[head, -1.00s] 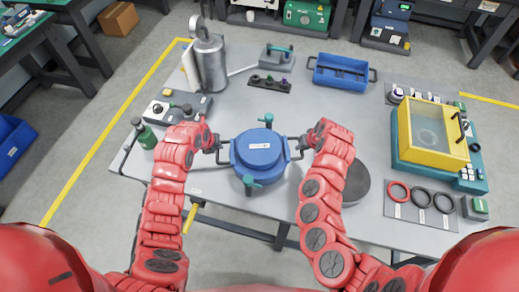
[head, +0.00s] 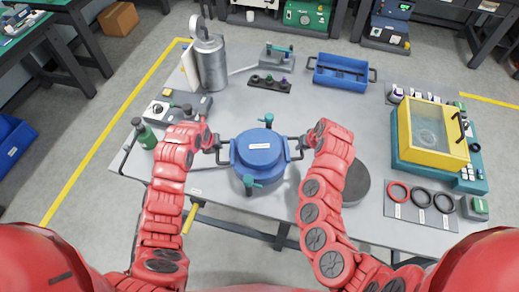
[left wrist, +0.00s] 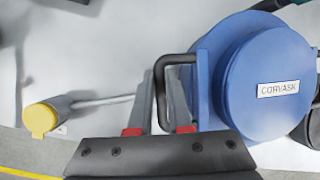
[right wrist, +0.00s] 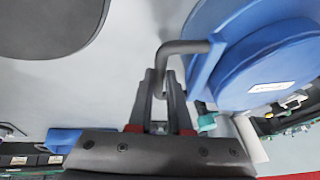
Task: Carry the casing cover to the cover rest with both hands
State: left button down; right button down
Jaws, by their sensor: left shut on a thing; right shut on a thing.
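The casing cover (head: 260,150) is a blue round lid with a white label and a dark bent handle on each side. It is at the table's middle near the front edge, with a teal clamp in front and another behind. My left gripper (head: 216,143) is shut on its left handle, which also shows in the left wrist view (left wrist: 174,60). My right gripper (head: 302,143) is shut on its right handle, seen in the right wrist view (right wrist: 180,47). A dark grey round pad (head: 356,183), possibly the cover rest, lies right of the cover, partly hidden by my right arm.
A yellow-lidded teal box (head: 432,135) and a mat with rings (head: 420,213) are at the right. A blue tray (head: 341,73), a small dark rack (head: 270,84) and a metal canister (head: 211,62) stand behind. A green bottle (head: 145,137) is at the left.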

pick_arm(q)
jog(key=shift+r, duration=0.1)
